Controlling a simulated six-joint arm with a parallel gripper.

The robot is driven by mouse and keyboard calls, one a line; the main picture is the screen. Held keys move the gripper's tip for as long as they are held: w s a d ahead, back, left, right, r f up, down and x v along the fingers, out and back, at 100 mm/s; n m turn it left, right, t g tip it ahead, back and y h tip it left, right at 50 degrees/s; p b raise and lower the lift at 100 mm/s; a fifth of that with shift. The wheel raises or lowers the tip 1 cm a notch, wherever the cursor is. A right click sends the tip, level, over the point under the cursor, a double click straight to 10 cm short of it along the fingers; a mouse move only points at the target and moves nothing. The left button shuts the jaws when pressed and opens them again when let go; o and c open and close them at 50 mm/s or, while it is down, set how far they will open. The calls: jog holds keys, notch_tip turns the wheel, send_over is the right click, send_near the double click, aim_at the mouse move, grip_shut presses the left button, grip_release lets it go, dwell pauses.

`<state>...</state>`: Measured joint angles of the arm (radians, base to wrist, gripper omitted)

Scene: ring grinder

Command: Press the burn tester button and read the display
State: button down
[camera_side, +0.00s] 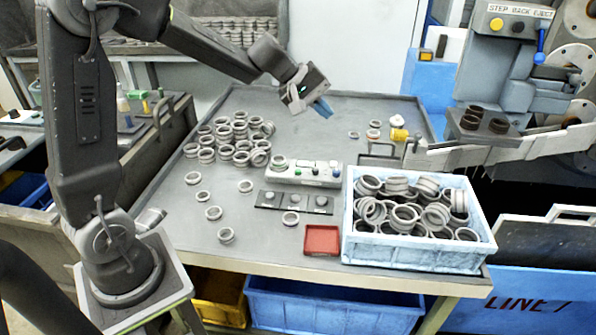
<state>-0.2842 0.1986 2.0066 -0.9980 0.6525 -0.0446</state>
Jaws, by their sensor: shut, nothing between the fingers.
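A pale grey box with several small knobs or buttons (305,172), one of them green and one blue, stands mid-table; it looks like the burn tester. A ring sits at its left end. Its display cannot be made out at this size. My gripper (323,108) is above the back middle of the table, up and behind the box, apart from it. Its blue fingers are shut and empty, pointing down to the right.
Rings are piled on the table (262,232) at left, with loose ones in front. A dark plate (267,206) and red tray (322,240) lie before the box. A light-blue crate (415,255) full of rings stands right. The grinder (515,75) is at far right.

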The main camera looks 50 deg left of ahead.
jog(key=w+a+f+n+t+y, duration=0.1)
jog(key=w+a+f+n+t, duration=0.1)
jog(key=w+a+f+n, duration=0.7)
jog(key=n+y, duration=0.2)
jog(key=n, duration=0.2)
send_over(298, 171)
notch_tip(298, 171, down, 13)
jog(key=shift+f, duration=0.15)
jog(key=shift+d+f, duration=0.1)
jog(key=shift+f, duration=4.2)
jog(key=shift+f, duration=0.2)
jog(key=shift+f, duration=0.2)
